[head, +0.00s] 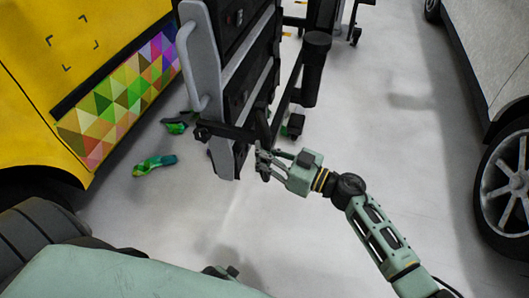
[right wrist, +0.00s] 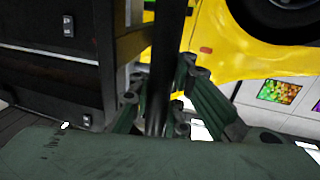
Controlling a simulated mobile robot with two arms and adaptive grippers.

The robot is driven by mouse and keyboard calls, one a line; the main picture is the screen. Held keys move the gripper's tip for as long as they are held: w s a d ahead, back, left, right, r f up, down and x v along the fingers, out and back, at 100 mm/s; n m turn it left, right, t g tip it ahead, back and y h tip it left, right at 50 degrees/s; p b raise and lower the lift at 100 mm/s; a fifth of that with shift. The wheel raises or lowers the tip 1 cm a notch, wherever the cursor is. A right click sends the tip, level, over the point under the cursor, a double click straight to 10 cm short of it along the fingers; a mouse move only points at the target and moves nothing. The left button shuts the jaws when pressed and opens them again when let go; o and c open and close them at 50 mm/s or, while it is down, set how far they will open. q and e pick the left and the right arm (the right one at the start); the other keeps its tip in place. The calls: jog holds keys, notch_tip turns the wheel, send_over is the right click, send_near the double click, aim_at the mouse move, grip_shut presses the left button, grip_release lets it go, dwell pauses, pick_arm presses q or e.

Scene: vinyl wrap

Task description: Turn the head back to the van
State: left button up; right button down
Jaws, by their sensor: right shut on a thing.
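The yellow van (head: 45,60) fills the upper left of the head view. A band of coloured triangles (head: 118,98) runs along its lower side. In the right wrist view, yellow bodywork (right wrist: 240,55) shows at the upper right. My right gripper (head: 263,160) is beside the lower end of a dark cart (head: 240,85) with a grey handle frame. In the right wrist view, the fingers of my right gripper (right wrist: 160,105) are shut around an upright black bar (right wrist: 167,60) by the cart.
Crumpled pieces of coloured wrap (head: 155,164) lie on the pale floor between van and cart. A silver car (head: 495,50) with a spoked wheel (head: 507,180) stands at the right. Open floor (head: 420,120) lies between cart and car.

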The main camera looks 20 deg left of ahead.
jog(key=shift+s+a+f, duration=0.1)
jog(key=shift+s, duration=0.15)
jog(key=c, duration=1.9)
grip_release()
jog(key=shift+o, duration=1.3)
jog(key=shift+w, duration=0.2)
jog(key=s+d, duration=0.1)
jog(key=d, duration=1.1)
